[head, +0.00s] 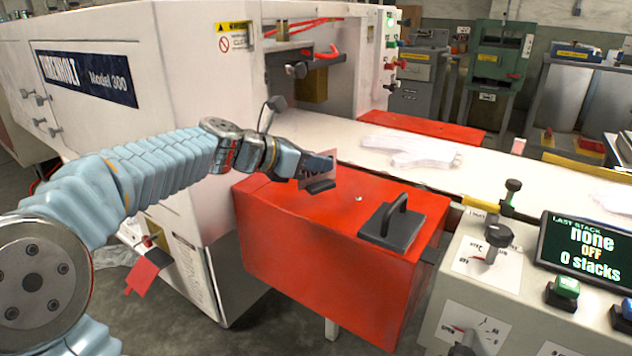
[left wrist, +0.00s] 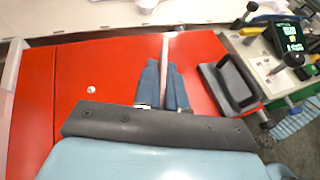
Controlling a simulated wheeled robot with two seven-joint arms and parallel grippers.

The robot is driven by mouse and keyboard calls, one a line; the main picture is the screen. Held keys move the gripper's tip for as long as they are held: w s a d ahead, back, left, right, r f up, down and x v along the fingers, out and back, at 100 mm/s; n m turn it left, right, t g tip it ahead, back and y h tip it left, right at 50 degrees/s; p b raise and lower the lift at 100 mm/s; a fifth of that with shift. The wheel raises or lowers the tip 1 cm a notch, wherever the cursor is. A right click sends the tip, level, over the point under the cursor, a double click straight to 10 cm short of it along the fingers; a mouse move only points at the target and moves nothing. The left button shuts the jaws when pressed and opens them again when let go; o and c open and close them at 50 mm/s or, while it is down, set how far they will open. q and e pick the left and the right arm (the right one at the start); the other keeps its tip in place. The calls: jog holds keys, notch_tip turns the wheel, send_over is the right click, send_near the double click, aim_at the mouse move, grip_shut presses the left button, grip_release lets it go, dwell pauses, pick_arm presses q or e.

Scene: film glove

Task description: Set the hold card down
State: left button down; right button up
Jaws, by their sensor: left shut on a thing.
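The hold card (head: 316,171) is a reddish card with dark lettering, partly hidden by the gripper in the head view. My left gripper (head: 322,174) is shut on it above the left part of the red box top. In the left wrist view the card (left wrist: 165,50) shows edge-on as a thin pale strip between the two blue fingers of the gripper (left wrist: 162,82). I cannot tell whether the card's lower edge touches the box. My right gripper is in neither view.
The red box (head: 320,240) has a black handled block (head: 392,228) on its right part and a small pale knob (head: 359,199). Behind it runs a white belt with white gloves (head: 410,148). A control panel (head: 480,268) stands at right, the white machine (head: 150,80) at left.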

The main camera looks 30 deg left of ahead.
aim_at(325, 177)
pick_arm(q)
jog(key=shift+w+a+f+b, duration=0.15)
jog(key=shift+f+b, duration=0.15)
jog(key=shift+f, duration=0.65)
jog(key=shift+a+f+b, duration=0.1)
jog(key=shift+f+b, duration=0.15)
jog(key=shift+f, duration=0.65)
jog(key=shift+f, duration=0.1)
jog(key=c, duration=1.2)
grip_release()
jog(key=shift+r, duration=0.25)
jog(key=v, duration=1.2)
jog(key=shift+p, duration=0.4)
